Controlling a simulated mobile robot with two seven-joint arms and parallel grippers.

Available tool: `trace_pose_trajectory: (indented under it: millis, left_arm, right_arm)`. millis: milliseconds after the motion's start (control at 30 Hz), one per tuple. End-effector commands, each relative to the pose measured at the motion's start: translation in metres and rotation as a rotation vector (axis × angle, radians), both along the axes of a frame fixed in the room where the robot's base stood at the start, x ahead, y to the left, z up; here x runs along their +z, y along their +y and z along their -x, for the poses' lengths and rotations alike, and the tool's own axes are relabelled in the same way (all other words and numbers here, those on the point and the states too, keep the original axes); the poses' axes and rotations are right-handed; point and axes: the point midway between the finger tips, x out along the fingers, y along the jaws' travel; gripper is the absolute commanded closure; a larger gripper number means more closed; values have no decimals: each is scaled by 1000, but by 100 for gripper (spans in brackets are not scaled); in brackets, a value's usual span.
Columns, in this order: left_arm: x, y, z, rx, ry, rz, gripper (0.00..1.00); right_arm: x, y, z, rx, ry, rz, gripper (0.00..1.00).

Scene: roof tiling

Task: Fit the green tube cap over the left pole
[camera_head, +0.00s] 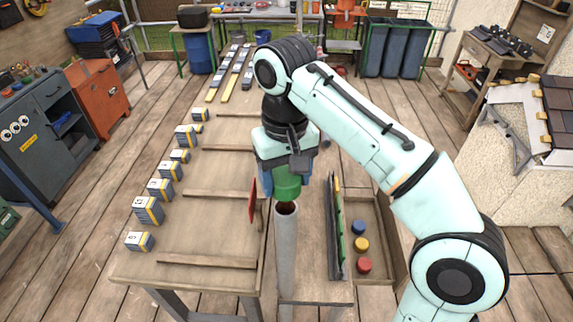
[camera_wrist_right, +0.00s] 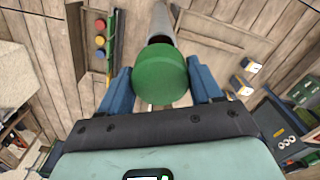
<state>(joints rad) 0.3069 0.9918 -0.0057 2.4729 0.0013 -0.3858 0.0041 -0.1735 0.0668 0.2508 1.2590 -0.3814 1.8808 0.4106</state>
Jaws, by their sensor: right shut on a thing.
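My right gripper (camera_head: 286,186) is shut on the green tube cap (camera_head: 288,190), with one blue finger on each side. In the right wrist view the cap (camera_wrist_right: 161,76) sits between the blue fingers and hides part of the pole behind it. The grey pole (camera_head: 286,252) stands upright at the table's right edge, just below the cap in the head view. Its open, dark top still shows under the cap, so the cap is not around it. The gap is hard to judge. The pole also shows in the right wrist view (camera_wrist_right: 162,26). My left gripper is not in view.
A wooden table (camera_head: 205,215) with slats and several small grey-yellow boxes lies left of the pole. A red panel (camera_head: 252,201) stands close by. Right of the pole, a tray (camera_head: 376,272) holds blue, yellow and red caps beside a dark rail (camera_head: 334,235).

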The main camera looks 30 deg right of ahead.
Motion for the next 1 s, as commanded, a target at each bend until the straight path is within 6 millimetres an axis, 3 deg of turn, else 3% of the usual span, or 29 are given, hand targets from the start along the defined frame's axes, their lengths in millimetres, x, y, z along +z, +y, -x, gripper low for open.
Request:
trace_pose_trajectory:
  millis: [800,1000]
  left_arm:
    - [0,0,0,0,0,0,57]
    - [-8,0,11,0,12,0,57]
  right_arm:
    - [-38,0,1,-1,2,0,64]
    - [-50,0,1,-1,3,0,64]
